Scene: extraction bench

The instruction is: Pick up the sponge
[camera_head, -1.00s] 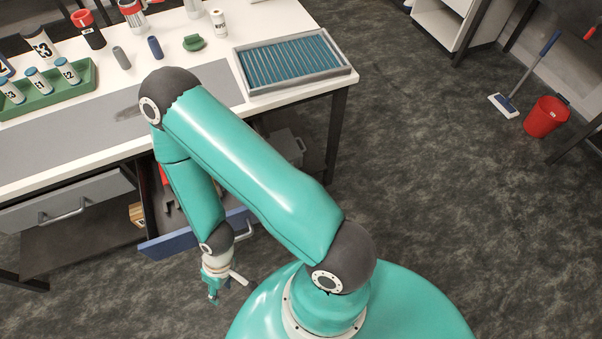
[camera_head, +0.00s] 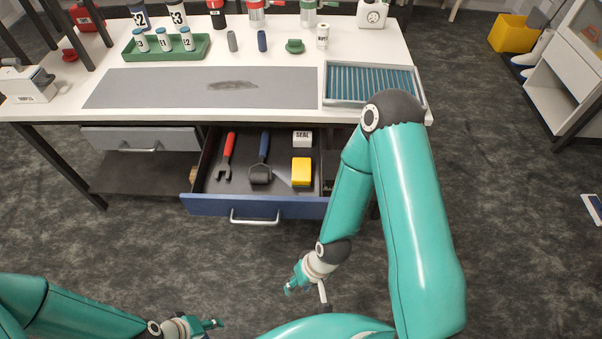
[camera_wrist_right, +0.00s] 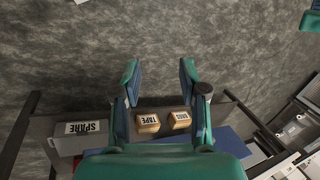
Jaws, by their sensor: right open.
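The sponge looks to be the yellow block (camera_head: 301,171) in the right part of the open blue-fronted drawer (camera_head: 228,205), below the bench top. My right gripper (camera_head: 289,288) hangs in front of the drawer, nearer to me and apart from the sponge. In the right wrist view the right gripper (camera_wrist_right: 159,72) has its fingers spread with nothing between the tips. My left gripper (camera_head: 219,323) is at the bottom of the head view, away from the drawer; its finger gap is too small to read. I cannot make out the sponge in the wrist view.
The drawer also holds a red-handled tool (camera_head: 226,158), a dark-blue-handled roller (camera_head: 262,160) and a white SEAL box (camera_head: 302,138). The bench (camera_head: 60,107) overhangs it. The wrist view shows a TAPE box (camera_wrist_right: 148,123) and a SPARE box (camera_wrist_right: 80,142). Floor before the drawer is clear.

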